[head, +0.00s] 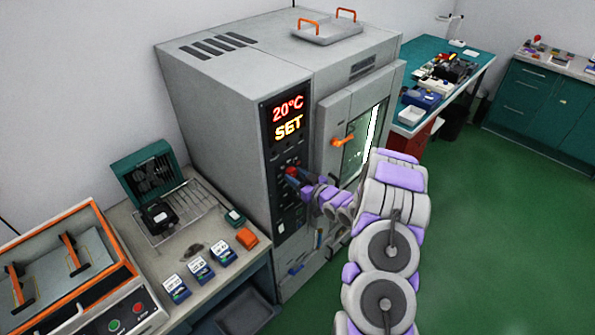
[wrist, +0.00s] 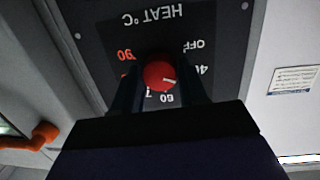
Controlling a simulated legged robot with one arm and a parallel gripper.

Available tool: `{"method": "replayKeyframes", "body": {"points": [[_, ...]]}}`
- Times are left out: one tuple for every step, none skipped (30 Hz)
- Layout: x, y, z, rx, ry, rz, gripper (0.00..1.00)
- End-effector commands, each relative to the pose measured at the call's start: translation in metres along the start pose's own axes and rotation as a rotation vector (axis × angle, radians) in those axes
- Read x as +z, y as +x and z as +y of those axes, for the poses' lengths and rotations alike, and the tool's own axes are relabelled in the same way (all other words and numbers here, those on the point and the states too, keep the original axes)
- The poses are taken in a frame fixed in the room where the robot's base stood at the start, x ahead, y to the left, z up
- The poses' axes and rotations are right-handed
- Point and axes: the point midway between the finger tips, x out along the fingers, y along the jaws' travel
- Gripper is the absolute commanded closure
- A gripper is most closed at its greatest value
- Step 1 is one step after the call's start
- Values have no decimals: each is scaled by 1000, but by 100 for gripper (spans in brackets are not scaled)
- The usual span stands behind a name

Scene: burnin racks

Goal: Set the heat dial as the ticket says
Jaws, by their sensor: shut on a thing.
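The red heat dial (wrist: 160,76) sits on a black panel (wrist: 110,35) headed "HEAT °C", upside down in the wrist view. Marks for OFF, 40, 60 and 90 show around it; others are partly hidden by my fingers. Its white pointer line points right and slightly down, roughly toward the 40 to 60 side. My gripper (wrist: 160,90) is shut on the dial, one finger on each side. In the head view my gripper (head: 298,182) reaches the oven's control panel. I cannot tell which paper is the ticket.
The grey oven (head: 220,90) has a door with an orange handle (head: 343,141) right of the panel. Small cards (head: 199,268) stand on the left bench, too small to read. A label (wrist: 293,80) shows in the wrist view, unreadable. Green floor (head: 490,230) is clear at right.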

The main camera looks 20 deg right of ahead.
Motion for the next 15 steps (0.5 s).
{"method": "replayKeyframes", "body": {"points": [[-8, 1, 0, -7, 37, 4, 88], [-8, 0, 0, -10, 66, 2, 88], [-7, 0, 1, -14, 105, -1, 88], [-7, 0, 1, -16, 134, -3, 88], [-7, 0, 1, -19, 163, -5, 88], [-8, 0, 2, -23, 201, -7, 88], [-8, 0, 2, -26, 229, -9, 88], [-8, 0, 2, -30, 257, -11, 88], [-8, 0, 2, -34, 293, -13, 88], [-8, 0, 3, -36, 321, -15, 88], [-8, 0, 3, -39, 350, -17, 88], [-8, 0, 4, -42, 387, -19, 88], [-7, 0, 4, -45, 416, -21, 88], [-7, 0, 5, -47, 445, -23, 88], [-7, 0, 5, -52, 483, -27, 88]]}}
